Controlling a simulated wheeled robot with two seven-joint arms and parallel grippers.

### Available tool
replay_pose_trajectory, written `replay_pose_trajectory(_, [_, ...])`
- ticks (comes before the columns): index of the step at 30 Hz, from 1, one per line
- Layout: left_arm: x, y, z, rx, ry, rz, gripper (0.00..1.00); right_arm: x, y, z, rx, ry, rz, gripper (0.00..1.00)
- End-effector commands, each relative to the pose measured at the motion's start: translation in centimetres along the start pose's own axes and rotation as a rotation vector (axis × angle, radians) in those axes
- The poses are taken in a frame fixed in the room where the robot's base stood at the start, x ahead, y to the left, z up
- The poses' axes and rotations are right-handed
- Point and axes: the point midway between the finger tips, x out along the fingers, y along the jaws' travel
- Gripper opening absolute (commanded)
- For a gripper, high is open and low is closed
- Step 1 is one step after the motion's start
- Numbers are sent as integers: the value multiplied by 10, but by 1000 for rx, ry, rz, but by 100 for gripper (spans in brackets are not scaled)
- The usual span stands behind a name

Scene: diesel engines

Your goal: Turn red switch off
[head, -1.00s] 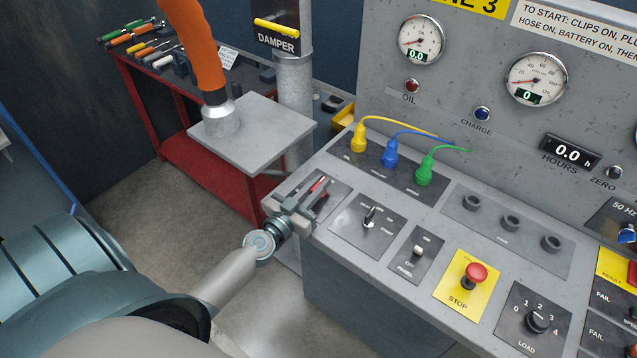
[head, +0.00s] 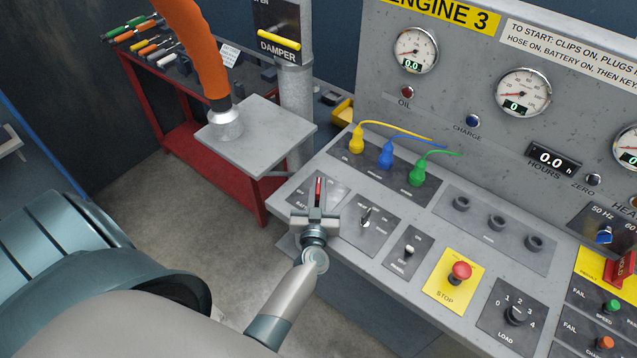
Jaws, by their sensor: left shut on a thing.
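The red switch (head: 318,188) is a narrow red lever on a dark plate (head: 300,194) marked as the battery switch, at the left end of the grey console. My left gripper (head: 316,208) reaches in from the lower left and is shut on the red switch. The lever's upper part shows above the fingers and its lower part is hidden. The lever points roughly away from me. My right gripper is not in view.
A key switch (head: 367,216) sits just right of the red switch, then a small toggle (head: 409,249) and the red stop button (head: 461,271). Yellow, blue and green plugs (head: 386,157) stand behind. A red cart (head: 188,150) stands back left.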

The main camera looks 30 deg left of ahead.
Motion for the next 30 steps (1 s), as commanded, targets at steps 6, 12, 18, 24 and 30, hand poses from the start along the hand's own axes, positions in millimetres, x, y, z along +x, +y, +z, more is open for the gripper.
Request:
replay_pose_trajectory(6, [0, 1, 1, -1, -1, -57, 0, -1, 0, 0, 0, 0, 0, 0])
replay_pose_trajectory(12, [0, 0, 1, 0, -1, -69, 0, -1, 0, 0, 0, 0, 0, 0])
replay_pose_trajectory(18, [0, 0, 1, 0, -1, -68, 0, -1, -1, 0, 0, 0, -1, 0])
replay_pose_trajectory(24, [0, 0, 1, 0, -1, -68, 30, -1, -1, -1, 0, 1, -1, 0])
replay_pose_trajectory(30, [0, 0, 0, 0, 0, -68, 30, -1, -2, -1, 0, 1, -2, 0])
